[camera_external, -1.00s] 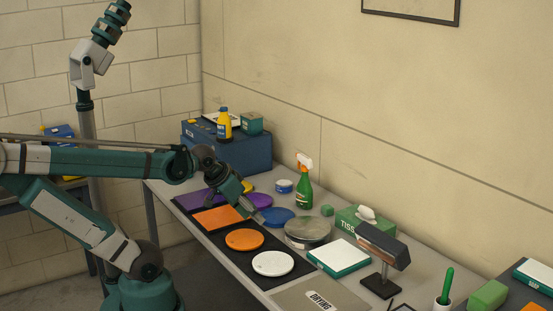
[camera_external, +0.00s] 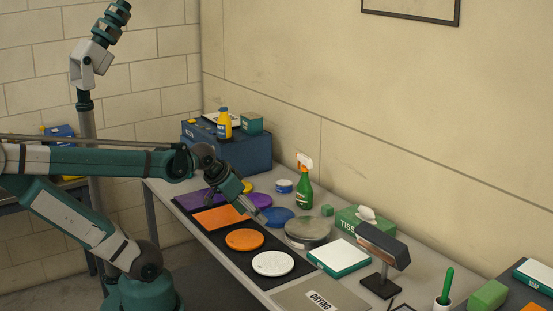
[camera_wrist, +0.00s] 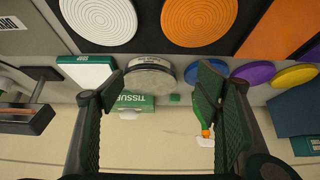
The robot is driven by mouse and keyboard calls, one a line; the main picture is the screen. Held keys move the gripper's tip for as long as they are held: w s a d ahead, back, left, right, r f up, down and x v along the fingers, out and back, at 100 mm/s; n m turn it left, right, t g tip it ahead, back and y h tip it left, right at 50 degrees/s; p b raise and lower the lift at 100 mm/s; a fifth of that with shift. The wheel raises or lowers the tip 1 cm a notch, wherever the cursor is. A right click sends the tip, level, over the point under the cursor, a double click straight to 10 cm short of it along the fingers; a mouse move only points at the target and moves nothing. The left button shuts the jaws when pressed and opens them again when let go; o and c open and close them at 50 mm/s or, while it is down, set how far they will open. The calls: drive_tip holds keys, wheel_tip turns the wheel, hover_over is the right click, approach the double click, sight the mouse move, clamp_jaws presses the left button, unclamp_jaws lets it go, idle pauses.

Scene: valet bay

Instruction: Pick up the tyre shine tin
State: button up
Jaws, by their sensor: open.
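A wide round tin (camera_external: 307,229) with a grey metallic top stands on the bench, right of the blue disc; I take it for the tyre shine tin, but its label is too small to read. In the wrist view the tin (camera_wrist: 150,78) lies ahead, in the gap between my fingers, not touched by them. My gripper (camera_external: 255,215) is open and empty, pointing down and right above the bench, left of the tin. Both fingers of my gripper (camera_wrist: 162,88) show in the wrist view. A smaller blue and white tin (camera_external: 284,186) stands farther back.
A green spray bottle (camera_external: 304,188) and a tissue box (camera_external: 357,222) stand behind the tin. A white and green box (camera_external: 338,258) and a lamp-like stand (camera_external: 382,255) are at its right. Orange (camera_external: 244,239) and white discs (camera_external: 272,263) lie on the dark mat in front.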

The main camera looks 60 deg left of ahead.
drive_tip(key=w+a+r+n+g+p, duration=0.1)
drive_tip(key=w+a+r+n+p, duration=0.25)
drive_tip(key=w+r, duration=0.5)
drive_tip(key=w+a+r+n+g+p, duration=0.35)
drive_tip(key=w+a+r+p, duration=0.2)
drive_tip(key=w+a, duration=0.6)
drive_tip(key=n+g+p, duration=0.3)
drive_tip(key=n+p, duration=0.4)
drive_tip(key=n, duration=0.1)
hover_over(283, 183)
drive_tip(key=shift+t, duration=0.25)
drive_tip(key=f, duration=1.8)
drive_tip(key=shift+w+a+f, duration=0.1)
drive_tip(key=shift+w, duration=0.1)
drive_tip(key=shift+f, duration=0.5)
